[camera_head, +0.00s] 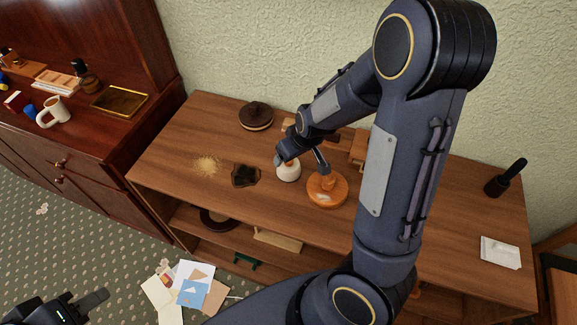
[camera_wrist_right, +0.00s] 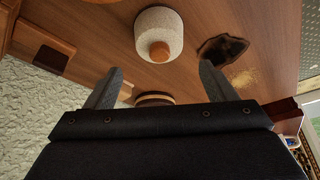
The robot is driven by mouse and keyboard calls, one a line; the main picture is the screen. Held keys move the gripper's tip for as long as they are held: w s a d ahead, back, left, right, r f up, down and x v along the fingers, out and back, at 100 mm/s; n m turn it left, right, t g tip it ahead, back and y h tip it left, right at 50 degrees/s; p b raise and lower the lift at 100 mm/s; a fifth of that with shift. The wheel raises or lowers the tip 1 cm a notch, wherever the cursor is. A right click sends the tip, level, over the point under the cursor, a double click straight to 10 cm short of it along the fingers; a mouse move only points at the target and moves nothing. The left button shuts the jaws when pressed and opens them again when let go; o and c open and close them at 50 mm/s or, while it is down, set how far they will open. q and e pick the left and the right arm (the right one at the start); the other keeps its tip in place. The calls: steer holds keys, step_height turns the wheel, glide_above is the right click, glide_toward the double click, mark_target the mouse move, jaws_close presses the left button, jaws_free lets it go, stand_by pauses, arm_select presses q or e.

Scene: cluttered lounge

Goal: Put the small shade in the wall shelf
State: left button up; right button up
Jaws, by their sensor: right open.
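The small shade (camera_head: 288,171) is white and rounded with a wooden knob, standing on the top of the low wooden shelf unit (camera_head: 445,225). In the right wrist view the small shade (camera_wrist_right: 160,33) is just beyond the fingertips, roughly centred between them. My right gripper (camera_head: 302,158) is open and empty, close above and behind the shade; its fingers (camera_wrist_right: 157,74) are spread wide. I cannot tell whether they touch the shade. My left gripper (camera_head: 78,305) is low at the bottom left, partly cut off, away from the shelf unit.
An orange round wooden piece (camera_head: 327,190) stands right of the shade. A dark round lidded item (camera_head: 256,116) is behind. The lower shelf holds a dark plate (camera_head: 217,219). Papers (camera_head: 185,290) lie on the floor.

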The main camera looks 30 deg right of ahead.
mark_target(289, 166)
steer(key=x, duration=0.6)
steer(key=shift+s+d+f, duration=0.15)
steer(key=shift+f, duration=0.2)
steer(key=shift+c, duration=0.2)
steer(key=c, duration=1)
steer(key=shift+r, duration=0.1)
